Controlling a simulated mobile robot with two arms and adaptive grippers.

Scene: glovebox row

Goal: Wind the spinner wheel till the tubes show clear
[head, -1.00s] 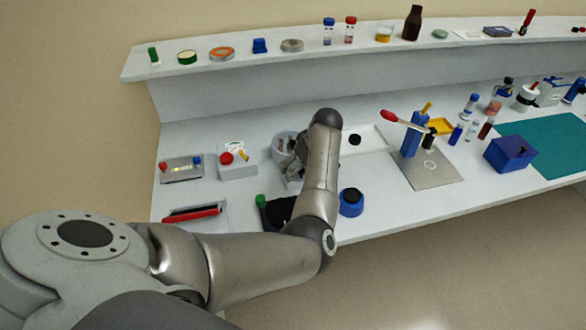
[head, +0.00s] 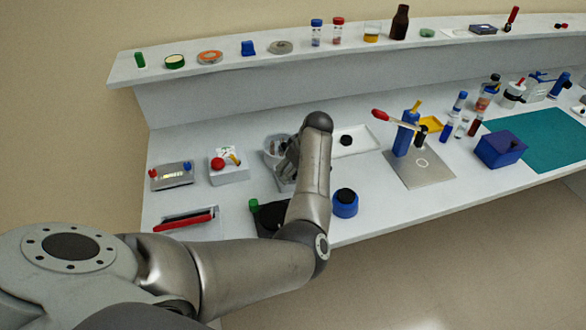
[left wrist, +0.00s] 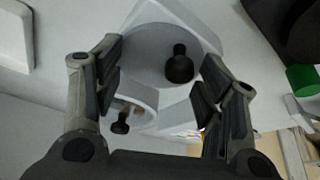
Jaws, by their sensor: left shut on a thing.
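The spinner is a pale grey device with a round wheel and a bowl. In the head view the spinner's bowl (head: 271,149) stands mid-bench, largely hidden behind my left arm. The left wrist view shows the wheel (left wrist: 150,55) close up, with a black knob (left wrist: 180,68) on its face.
Left of the spinner are a white box with a red button (head: 229,167) and a grey panel (head: 172,176). A blue pot (head: 345,204) stands close to the right of my arm. A metal stand (head: 420,172) and a white tray (head: 355,139) lie farther right.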

